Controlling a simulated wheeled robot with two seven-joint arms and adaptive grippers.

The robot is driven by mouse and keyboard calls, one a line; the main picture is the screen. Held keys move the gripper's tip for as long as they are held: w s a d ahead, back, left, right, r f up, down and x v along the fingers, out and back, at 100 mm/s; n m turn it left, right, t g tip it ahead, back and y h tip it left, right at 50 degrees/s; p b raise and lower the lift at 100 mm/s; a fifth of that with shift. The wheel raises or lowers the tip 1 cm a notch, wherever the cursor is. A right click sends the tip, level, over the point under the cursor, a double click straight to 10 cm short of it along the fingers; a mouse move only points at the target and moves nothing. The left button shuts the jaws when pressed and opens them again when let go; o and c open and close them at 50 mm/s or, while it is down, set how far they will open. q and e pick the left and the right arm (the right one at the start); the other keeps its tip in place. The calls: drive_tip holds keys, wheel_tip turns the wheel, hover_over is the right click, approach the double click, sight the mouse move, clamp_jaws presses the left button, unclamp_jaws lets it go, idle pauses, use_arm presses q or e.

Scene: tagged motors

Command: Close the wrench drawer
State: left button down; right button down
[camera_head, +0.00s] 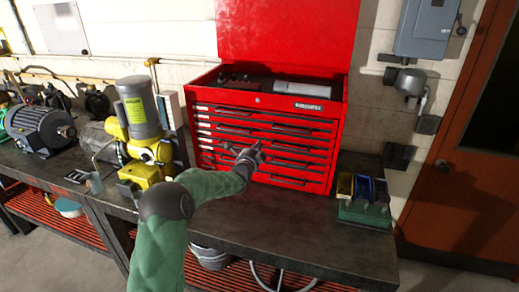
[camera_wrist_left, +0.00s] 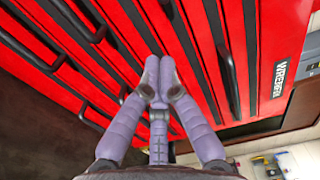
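A red tool chest (camera_head: 318,130) with its lid raised stands on the dark workbench. Its front has several drawers with black bar handles. In the head view the drawers look nearly flush, and I cannot tell whether one stands slightly out. My right gripper is out of view.
A yellow and grey motor (camera_head: 140,118) stands left of the chest, and a dark blue-grey motor (camera_head: 38,128) is farther left. A green unit (camera_head: 364,212) sits on the bench's right end. The workbench (camera_head: 290,228) in front of the chest is mostly clear.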

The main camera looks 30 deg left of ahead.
use_arm(q)
drive_tip(key=v, duration=0.8)
drive_tip(key=shift+s, duration=0.3)
drive_tip(key=shift+f, duration=0.25)
